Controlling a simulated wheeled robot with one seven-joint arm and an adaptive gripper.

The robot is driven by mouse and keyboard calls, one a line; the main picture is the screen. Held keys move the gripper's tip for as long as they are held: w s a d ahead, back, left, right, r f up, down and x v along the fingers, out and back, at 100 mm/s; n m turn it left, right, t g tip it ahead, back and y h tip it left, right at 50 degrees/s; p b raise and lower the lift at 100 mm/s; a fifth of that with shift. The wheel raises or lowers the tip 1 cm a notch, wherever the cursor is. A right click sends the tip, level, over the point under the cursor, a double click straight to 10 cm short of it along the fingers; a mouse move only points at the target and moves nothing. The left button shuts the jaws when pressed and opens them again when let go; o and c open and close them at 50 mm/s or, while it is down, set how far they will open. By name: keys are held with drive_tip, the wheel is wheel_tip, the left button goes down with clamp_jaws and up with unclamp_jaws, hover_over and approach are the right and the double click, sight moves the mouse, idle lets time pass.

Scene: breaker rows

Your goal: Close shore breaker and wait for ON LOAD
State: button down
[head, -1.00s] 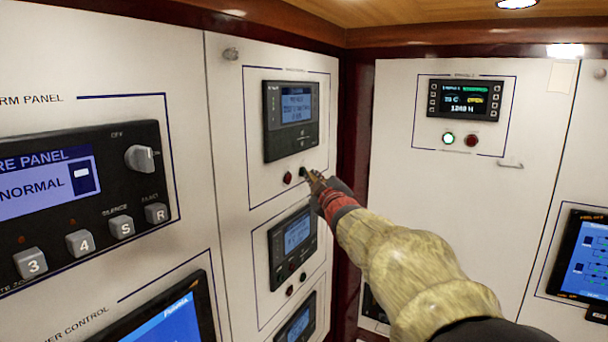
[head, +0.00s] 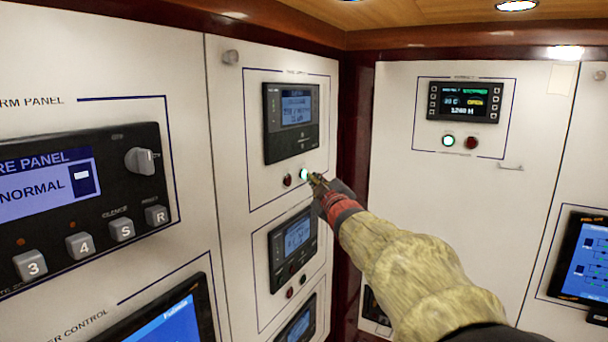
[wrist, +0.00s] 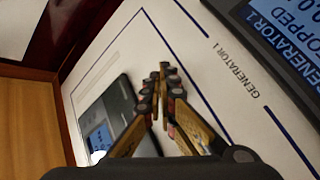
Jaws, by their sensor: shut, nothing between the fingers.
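The shore supply panel (head: 291,120) is a dark unit with a lit blue screen on the white wall, inside a thin outline. Its screen text is too small to read surely. Below it are a red button (head: 287,180) and a green button (head: 304,175), which is lit. My gripper (head: 314,180) is shut and empty, its tips just right of the green button; I cannot tell whether they touch it. In the wrist view the closed fingers (wrist: 163,80) point along the panel, and a lit white-green spot (wrist: 97,156) shows at lower left.
A second controller (head: 293,248) with its own buttons sits close below my gripper. The fire panel (head: 80,205) stands out from the wall at left. A right-hand display (head: 465,101) has a lit green button and a red one.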

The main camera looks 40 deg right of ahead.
drive_tip(key=shift+s+d, duration=0.15)
drive_tip(key=shift+s, duration=0.2)
drive_tip(key=s, duration=0.1)
drive_tip(key=s+d+p, duration=0.1)
drive_tip(key=s, duration=0.1)
drive_tip(key=s+d+p, duration=0.1)
drive_tip(key=shift+s, duration=0.3)
drive_tip(key=shift+f, duration=0.1)
idle(0.9)
